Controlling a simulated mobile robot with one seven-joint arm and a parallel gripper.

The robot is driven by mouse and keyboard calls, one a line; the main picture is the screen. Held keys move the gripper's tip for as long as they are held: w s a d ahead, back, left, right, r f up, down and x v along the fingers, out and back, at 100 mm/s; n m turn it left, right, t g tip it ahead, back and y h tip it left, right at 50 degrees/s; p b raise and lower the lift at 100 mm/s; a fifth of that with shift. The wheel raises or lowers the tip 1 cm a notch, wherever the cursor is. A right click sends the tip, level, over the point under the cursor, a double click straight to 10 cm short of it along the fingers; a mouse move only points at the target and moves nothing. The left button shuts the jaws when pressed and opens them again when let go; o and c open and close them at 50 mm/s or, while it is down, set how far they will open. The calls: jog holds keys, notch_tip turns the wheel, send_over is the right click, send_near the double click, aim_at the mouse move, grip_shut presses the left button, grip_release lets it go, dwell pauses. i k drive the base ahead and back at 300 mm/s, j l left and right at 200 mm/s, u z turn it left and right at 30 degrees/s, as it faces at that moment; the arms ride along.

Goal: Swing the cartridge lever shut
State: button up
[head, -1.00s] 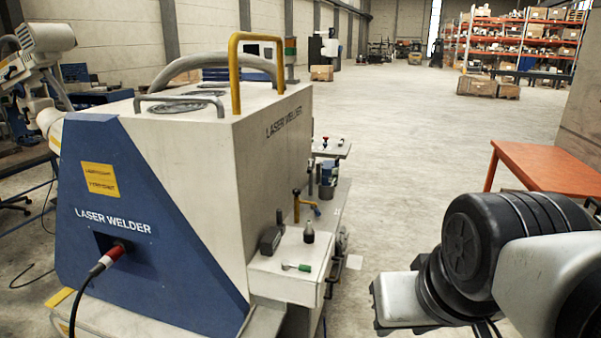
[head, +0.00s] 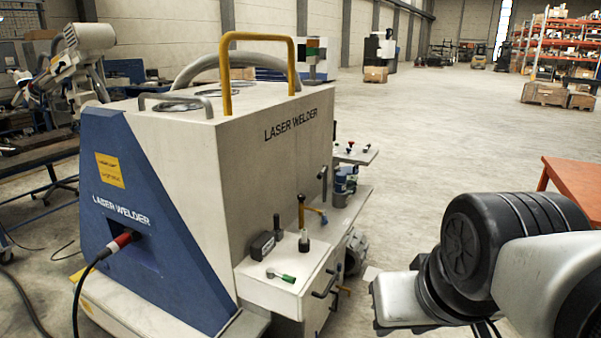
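A large white and blue laser welder (head: 265,160) stands left of centre. Several small handles stand nearby; I cannot tell for certain which one is the cartridge lever. A microscope-like white arm head (head: 88,38) shows at the far left, above a bench. My own arm fills the lower right, apart from the welder. My gripper's fingers are not in view.
A green-handled tool (head: 281,275) and a dark block (head: 263,245) lie on the ledge. A black and red cable (head: 95,262) runs from the welder's front. An orange table (head: 572,184) stands at the right. The concrete floor behind is open.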

aim_at(326, 167)
jog(key=i+l+u, duration=0.25)
jog(key=i+l, duration=0.15)
jog(key=l, duration=0.25)
jog(key=i+l+u, duration=0.1)
jog(key=l, duration=0.3)
jog(key=i+l+u, duration=0.15)
jog(key=i+l, duration=0.25)
jog(key=i+l+u, duration=0.2)
jog(key=i+l, duration=0.2)
jog(key=l, duration=0.2)
jog(key=i+l+u, duration=0.1)
jog(key=l, duration=0.25)
jog(key=i+l, duration=0.3)
jog(key=i+l+u, duration=0.15)
jog(key=l, duration=0.2)
jog(key=i+l, duration=0.3)
jog(key=i, duration=0.15)
jog(key=i+l, duration=0.3)
jog(key=i, duration=0.15)
